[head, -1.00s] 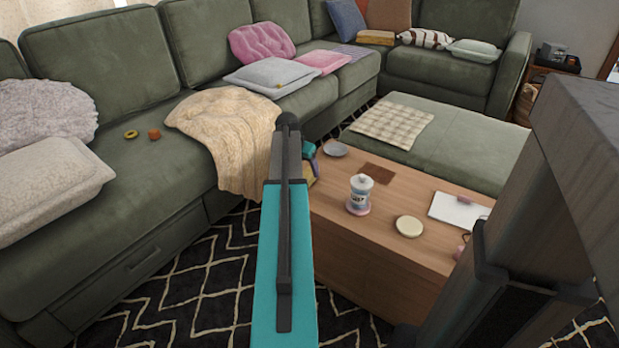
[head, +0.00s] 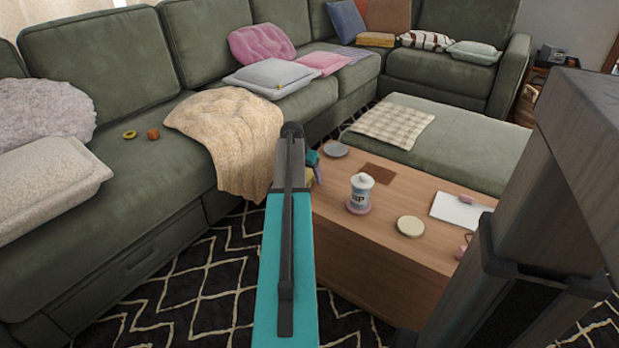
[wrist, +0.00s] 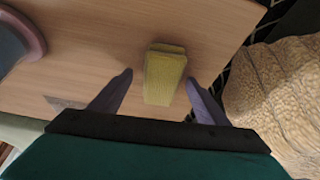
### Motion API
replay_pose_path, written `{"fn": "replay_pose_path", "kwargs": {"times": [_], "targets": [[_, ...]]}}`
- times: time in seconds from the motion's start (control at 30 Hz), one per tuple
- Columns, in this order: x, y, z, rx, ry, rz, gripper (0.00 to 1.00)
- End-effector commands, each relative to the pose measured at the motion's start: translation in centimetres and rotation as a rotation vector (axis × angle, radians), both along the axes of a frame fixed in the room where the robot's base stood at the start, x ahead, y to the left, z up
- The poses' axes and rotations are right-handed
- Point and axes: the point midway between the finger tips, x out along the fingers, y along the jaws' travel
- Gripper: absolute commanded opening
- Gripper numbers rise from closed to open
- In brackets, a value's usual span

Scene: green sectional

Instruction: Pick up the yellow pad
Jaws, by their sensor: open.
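The yellow pad (wrist: 163,76) is a small block on the wooden table (wrist: 100,68), near the table's edge in the wrist view. My gripper (wrist: 158,80) is open, with one purple finger on each side of the pad and a gap showing on both sides. I cannot tell how far above the table the fingertips are. In the head view, a small part of the yellow pad (head: 308,181) shows at the table's left end beside my gripper (head: 315,172); my arm hides most of both.
On the table are a jar (head: 360,192) on a pink coaster, a round cream disc (head: 410,226), a grey dish (head: 336,149), a brown mat (head: 379,173) and a white notepad (head: 460,208). A cream blanket (head: 232,135) hangs off the sofa close by.

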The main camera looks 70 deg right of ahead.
Motion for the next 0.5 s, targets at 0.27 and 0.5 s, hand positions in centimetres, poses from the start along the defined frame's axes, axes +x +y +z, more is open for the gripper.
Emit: {"fn": "replay_pose_path", "kwargs": {"times": [0.27, 0.5], "targets": [[0.02, 0.02, 0.02, 0.0, 0.0, 0.0, 0.67], [0.03, 0.02, 0.02, 0.0, 0.0, 0.0, 0.27]]}}
